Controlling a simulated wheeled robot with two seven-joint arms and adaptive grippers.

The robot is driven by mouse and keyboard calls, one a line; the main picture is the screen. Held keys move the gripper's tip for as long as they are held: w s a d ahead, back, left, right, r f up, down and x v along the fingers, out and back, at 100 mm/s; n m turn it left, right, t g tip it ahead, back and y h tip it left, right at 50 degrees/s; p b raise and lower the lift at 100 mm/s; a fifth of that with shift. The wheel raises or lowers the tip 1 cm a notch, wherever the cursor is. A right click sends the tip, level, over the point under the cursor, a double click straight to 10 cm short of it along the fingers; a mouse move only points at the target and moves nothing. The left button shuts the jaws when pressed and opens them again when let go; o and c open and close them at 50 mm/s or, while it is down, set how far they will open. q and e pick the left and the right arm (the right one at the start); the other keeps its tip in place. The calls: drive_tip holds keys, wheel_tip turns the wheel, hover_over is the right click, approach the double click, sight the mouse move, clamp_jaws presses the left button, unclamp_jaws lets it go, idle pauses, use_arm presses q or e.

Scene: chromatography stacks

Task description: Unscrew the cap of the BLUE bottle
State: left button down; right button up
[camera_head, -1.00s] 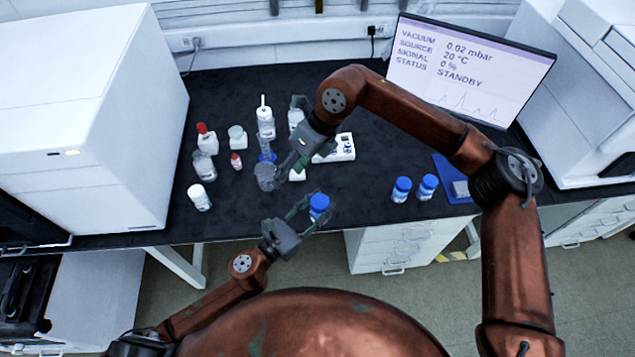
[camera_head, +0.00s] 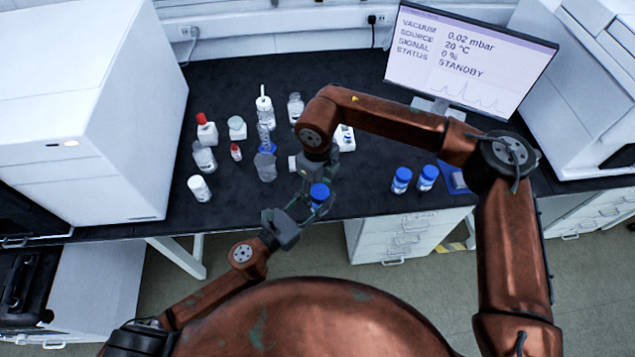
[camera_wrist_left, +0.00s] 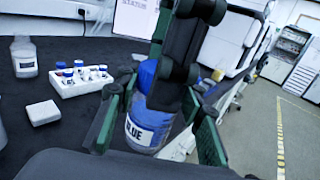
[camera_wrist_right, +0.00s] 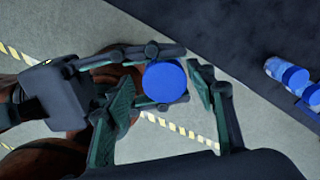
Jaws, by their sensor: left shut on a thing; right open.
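The BLUE bottle (camera_wrist_left: 148,134) is clear with blue contents and a label reading BLUE. My left gripper (camera_head: 306,206) is shut on its body and holds it upright off the table, in front of the bench edge. Its blue cap (camera_wrist_right: 164,82) is on the bottle and shows from above in the right wrist view; it also shows in the head view (camera_head: 319,191). My right gripper (camera_wrist_right: 163,92) is open, pointing down over the bottle, with its fingers on either side of the cap and gaps visible. In the left wrist view it hides part of the cap.
Two blue-capped bottles (camera_head: 401,181) (camera_head: 427,178) stand at the bench's right, beside a blue tray (camera_head: 453,180). Several bottles, some red-capped (camera_head: 206,130), stand at the left of the dark bench (camera_head: 270,92). A monitor (camera_head: 472,62) stands at the back right.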

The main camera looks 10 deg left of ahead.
drive_tip(key=shift+f, duration=0.15)
drive_tip(key=shift+c, duration=0.2)
drive_tip(key=shift+s+a, duration=0.15)
drive_tip(key=c, duration=1.1)
drive_tip(key=o, duration=1)
drive_tip(key=shift+o, duration=1.2)
